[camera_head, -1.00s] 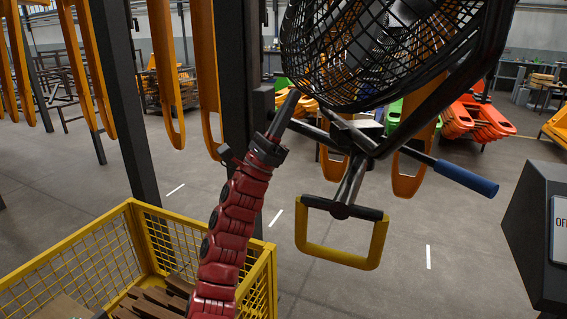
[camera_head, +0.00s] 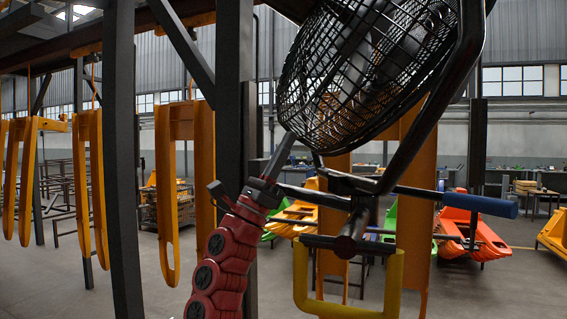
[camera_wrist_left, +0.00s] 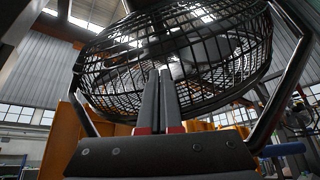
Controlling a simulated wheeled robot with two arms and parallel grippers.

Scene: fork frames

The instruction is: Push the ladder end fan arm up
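The fan (camera_head: 370,75) has a round black wire cage in a dark curved bracket (camera_head: 462,75), at upper right of centre in the head view. Under it are a dark crossbar with a blue grip (camera_head: 480,205) and a yellow handle frame (camera_head: 300,275). My left gripper (camera_head: 288,145), on a red arm, points up at the cage's lower left edge. In the left wrist view its two dark fingers (camera_wrist_left: 159,100) lie together with nothing visible between them, and the cage (camera_wrist_left: 225,75) fills the space beyond. Whether the tips touch the cage is unclear. My right gripper is not in view.
Dark upright posts (camera_head: 122,150) stand left of my arm, one close behind it. Orange hanging loops (camera_head: 165,190) are further left. Orange and green parts (camera_head: 475,235) stand on the floor behind the fan. Open floor (camera_head: 60,285) shows at lower left.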

